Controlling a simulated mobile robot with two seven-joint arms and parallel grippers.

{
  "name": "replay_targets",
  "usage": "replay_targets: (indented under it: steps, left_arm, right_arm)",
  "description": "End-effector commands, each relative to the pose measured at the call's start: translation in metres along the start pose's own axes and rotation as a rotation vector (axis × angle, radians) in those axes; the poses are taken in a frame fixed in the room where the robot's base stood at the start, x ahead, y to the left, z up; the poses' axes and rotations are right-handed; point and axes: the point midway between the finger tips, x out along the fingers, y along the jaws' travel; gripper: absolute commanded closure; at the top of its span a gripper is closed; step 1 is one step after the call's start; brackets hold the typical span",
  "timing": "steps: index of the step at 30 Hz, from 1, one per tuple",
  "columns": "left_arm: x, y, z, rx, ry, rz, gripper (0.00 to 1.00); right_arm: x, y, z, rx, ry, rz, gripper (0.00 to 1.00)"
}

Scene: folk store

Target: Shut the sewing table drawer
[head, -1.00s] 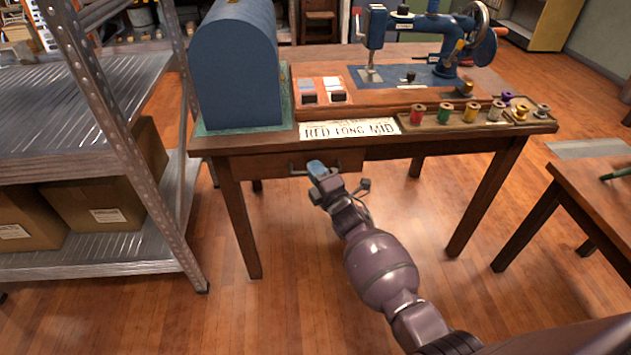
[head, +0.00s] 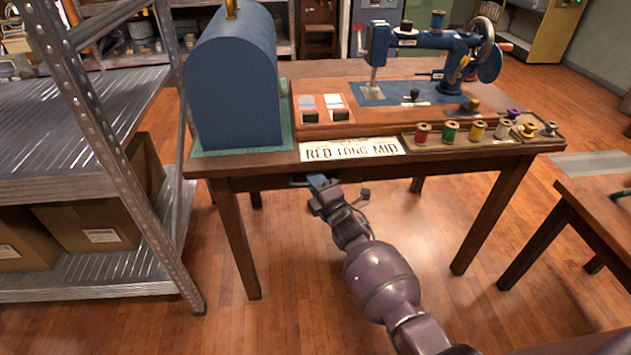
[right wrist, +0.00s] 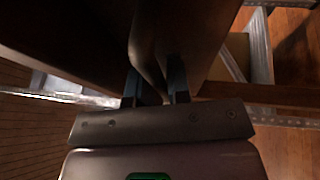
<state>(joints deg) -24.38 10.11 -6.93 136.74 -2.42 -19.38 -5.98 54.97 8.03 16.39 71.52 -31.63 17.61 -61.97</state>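The sewing table (head: 520,157) is a brown wooden table with dark legs. Its drawer front (head: 262,183) lies in shadow just under the tabletop's front edge, left of centre; how far it stands out is hard to tell. My right gripper (head: 317,181) is at the drawer front, below the name plate, and covers the handle area. In the right wrist view its two fingers (right wrist: 155,88) are apart, with a dark brown surface between and beyond them; whether they press on it is unclear. My left gripper is out of view.
A blue domed box (head: 235,85), a blue sewing machine (head: 420,45), a name plate (head: 352,149) and a spool tray (head: 415,141) stand on the table. A metal shelf (head: 160,215) is close on the left. Another wooden table (head: 600,190) is at the right.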

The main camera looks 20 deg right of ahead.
Motion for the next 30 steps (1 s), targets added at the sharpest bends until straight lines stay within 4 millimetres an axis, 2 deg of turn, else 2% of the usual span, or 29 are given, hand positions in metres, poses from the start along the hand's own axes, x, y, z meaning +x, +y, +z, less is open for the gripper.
replay_targets:
  steps: [5, 10, 18, 24, 30]
  left_arm:
    - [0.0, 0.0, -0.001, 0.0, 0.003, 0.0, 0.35]
    - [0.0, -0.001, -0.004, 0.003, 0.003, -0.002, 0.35]
    - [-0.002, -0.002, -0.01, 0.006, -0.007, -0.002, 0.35]
    - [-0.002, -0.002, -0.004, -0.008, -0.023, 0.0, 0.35]
    - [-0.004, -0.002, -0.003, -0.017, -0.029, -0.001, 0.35]
  right_arm:
    - [0.002, 0.003, 0.001, -0.001, -0.001, 0.003, 0.78]
    - [-0.008, 0.003, 0.001, -0.001, -0.001, 0.003, 0.78]
    - [-0.05, 0.005, 0.001, -0.001, -0.001, 0.004, 0.78]
    - [-0.083, 0.004, 0.0, -0.001, -0.001, 0.004, 0.78]
    - [-0.103, 0.003, 0.0, -0.001, 0.0, 0.004, 0.78]
